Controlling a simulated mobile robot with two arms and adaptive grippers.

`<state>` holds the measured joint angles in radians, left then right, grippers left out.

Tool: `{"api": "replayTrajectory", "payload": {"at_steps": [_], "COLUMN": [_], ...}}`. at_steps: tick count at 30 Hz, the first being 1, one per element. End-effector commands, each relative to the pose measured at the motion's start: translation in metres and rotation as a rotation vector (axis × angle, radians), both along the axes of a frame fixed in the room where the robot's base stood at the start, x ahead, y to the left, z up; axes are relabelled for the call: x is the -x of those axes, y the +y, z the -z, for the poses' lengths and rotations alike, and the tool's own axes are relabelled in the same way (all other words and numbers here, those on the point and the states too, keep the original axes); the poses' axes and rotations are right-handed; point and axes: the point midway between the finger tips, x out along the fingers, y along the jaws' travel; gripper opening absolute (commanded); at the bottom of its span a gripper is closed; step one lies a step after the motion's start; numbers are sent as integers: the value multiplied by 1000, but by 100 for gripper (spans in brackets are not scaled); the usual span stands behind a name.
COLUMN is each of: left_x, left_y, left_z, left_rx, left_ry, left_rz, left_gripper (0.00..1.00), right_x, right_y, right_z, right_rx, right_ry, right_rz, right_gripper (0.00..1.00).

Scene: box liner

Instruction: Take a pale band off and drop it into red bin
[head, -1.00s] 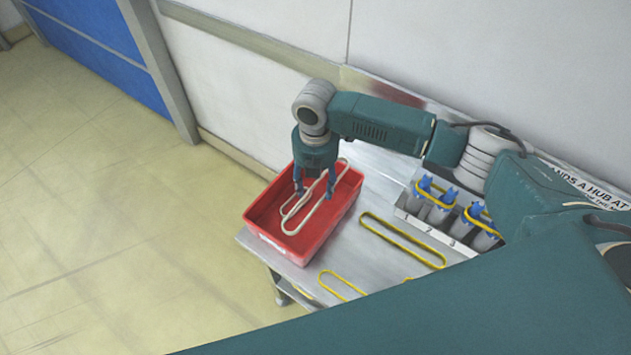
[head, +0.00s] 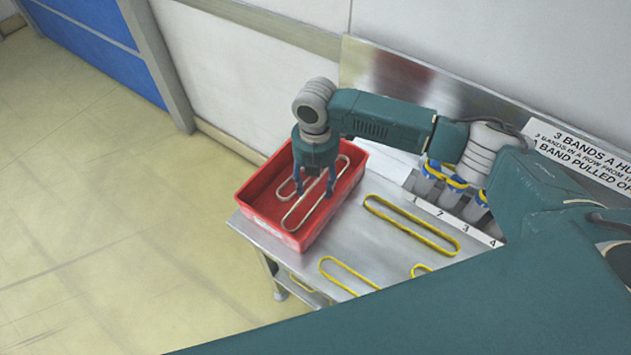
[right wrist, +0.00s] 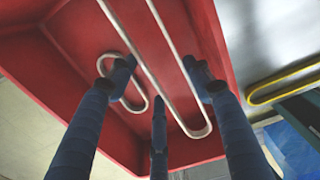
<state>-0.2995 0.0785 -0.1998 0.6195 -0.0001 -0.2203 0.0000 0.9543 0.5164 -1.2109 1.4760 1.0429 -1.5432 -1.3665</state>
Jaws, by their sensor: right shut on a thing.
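The red bin (head: 333,212) stands at the left end of the metal table. Two pale bands show inside its outline: a long one (head: 312,208) and a shorter-looking loop (head: 283,187). My right gripper (head: 314,192) points down inside the bin's outline and is shut on a pale band. In the right wrist view, the long pale band (right wrist: 166,75) runs between the fingers (right wrist: 155,85), and the smaller pale loop (right wrist: 142,97) is at the left finger. I cannot tell how high the bands are above the bin floor. My left gripper is not in view.
A yellow band (head: 410,224) lies on the table (head: 345,250) right of the bin, with more yellow bands nearer the front. A numbered rack (head: 455,222) with yellow bands on blue-topped hubs stands behind, partly hidden by my arm. A wall borders the back.

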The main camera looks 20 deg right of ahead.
Motion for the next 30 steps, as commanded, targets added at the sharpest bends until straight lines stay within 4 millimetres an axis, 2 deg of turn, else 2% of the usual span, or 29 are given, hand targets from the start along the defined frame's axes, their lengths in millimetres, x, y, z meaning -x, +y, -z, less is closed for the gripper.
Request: {"api": "replayTrajectory", "payload": {"at_steps": [10,11,14,23,26,30], "left_x": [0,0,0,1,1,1], "left_y": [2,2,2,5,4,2], "left_z": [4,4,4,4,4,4], "left_rx": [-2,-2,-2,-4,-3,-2], "left_ry": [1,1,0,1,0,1], "left_rz": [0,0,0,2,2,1], "left_gripper": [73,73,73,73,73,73], "right_x": [0,0,0,0,-1,-2], "right_y": [0,0,0,0,0,0], "right_z": [3,3,3,2,-6,-31], "right_rx": [-1,-1,-1,0,-2,0], "right_ry": [-1,-1,-1,0,-2,-5], "right_rz": [0,0,0,0,0,0], "right_gripper": [25,52,72,72,72,72]}}
